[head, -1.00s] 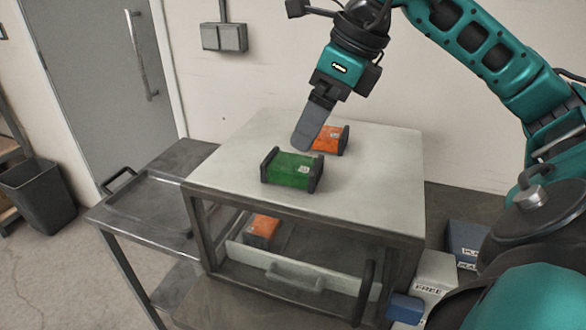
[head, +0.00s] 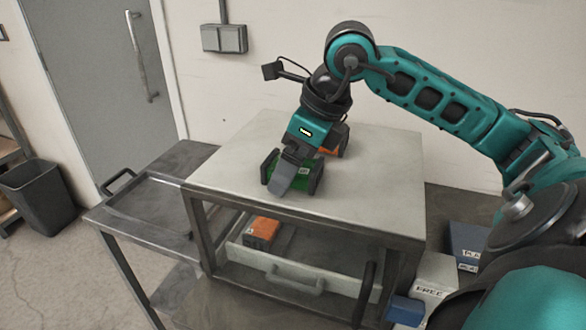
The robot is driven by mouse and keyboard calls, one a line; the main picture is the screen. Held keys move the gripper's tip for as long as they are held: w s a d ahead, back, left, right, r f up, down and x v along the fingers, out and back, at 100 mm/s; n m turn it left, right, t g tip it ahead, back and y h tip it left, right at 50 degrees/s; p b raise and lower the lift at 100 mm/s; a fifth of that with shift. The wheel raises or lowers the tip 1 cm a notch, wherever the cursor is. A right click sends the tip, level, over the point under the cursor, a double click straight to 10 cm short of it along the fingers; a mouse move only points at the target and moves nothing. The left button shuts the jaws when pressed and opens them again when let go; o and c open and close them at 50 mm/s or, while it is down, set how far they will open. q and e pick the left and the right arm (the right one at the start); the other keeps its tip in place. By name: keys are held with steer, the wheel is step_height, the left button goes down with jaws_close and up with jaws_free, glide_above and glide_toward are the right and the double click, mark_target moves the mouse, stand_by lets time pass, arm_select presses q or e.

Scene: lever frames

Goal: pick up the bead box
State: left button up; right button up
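A green box (head: 311,172) with black end pieces sits on the light top of the metal cabinet (head: 380,170). An orange box (head: 328,151) with black ends stands just behind it, mostly hidden by my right gripper. Another orange box (head: 263,230) lies in the open drawer space below. No readable label shows which one is the bead box. My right gripper (head: 280,186) points down in front of the green box and covers its middle. I cannot tell whether it touches the box or whether its fingers are apart. My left gripper is out of view.
A dark side tray (head: 150,207) adjoins the cabinet on the left. The drawer front (head: 300,278) with its handle is below the cabinet top. A white box marked FREE (head: 435,280) and a blue bin (head: 467,240) stand at the right. The cabinet top's right side is clear.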

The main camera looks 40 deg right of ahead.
steer(key=shift+f, duration=0.1)
steer(key=c, duration=1.1)
steer(key=shift+c, duration=0.2)
steer(key=shift+r, duration=0.25)
step_height(320, 180, up, 6)
steer(key=shift+w+r+p, duration=0.1)
steer(key=shift+p, duration=0.85)
steer(key=shift+r, duration=0.4)
step_height(320, 180, up, 13)
steer(key=shift+f, duration=0.2)
